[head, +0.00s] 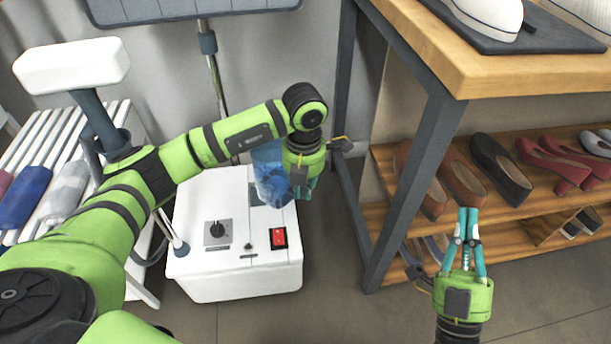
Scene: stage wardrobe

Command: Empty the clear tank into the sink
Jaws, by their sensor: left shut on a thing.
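The clear tank (268,172), see-through and tinted blue, is at the back right of a white appliance base (232,270). My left gripper (303,190) is at the tank's right side and shut on it; its fingers are partly hidden. The tank looks roughly upright. I cannot tell whether it is seated in the base or lifted slightly, nor its water level. My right gripper (468,212) is shut and empty, pointing up the picture in front of the shoe rack. No sink is in view.
The base has a dial (217,230) and a red switch (278,238); a pole (217,85) rises behind it. A white slatted rack (60,150) stands left. Right are a wooden-topped table (455,62) with dark legs and a shoe rack (385,160). Floor in front is clear.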

